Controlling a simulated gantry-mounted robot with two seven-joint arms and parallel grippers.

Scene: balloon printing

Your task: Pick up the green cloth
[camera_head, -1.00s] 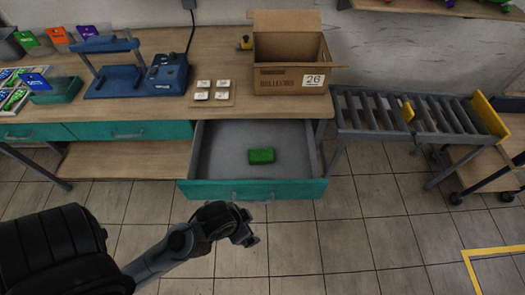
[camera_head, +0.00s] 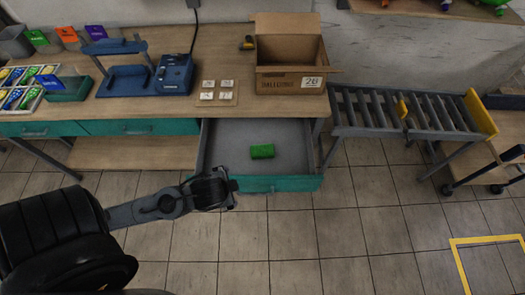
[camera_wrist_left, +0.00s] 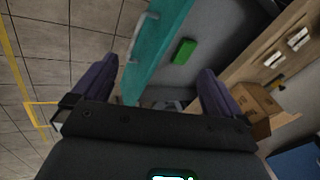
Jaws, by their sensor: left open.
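The green cloth (camera_head: 262,151) is a small folded block. It lies on the grey floor of the open drawer (camera_head: 222,150), away from the drawer's walls. My left gripper (camera_head: 232,187) is at the drawer's teal front, at its left corner, short of the cloth in the picture. In the left wrist view the cloth (camera_wrist_left: 184,51) shows beyond the fingers, between their lines. The left gripper's two fingers (camera_wrist_left: 155,82) are spread wide with nothing between them. My right gripper is in neither view.
The drawer's teal front (camera_head: 290,184) rises at the near side. The wooden table (camera_head: 225,55) above carries an open cardboard box (camera_head: 290,83), a blue machine (camera_head: 174,75) and white tiles (camera_head: 207,96). A roller conveyor (camera_head: 400,112) stands at the right. Tiled floor in front is free.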

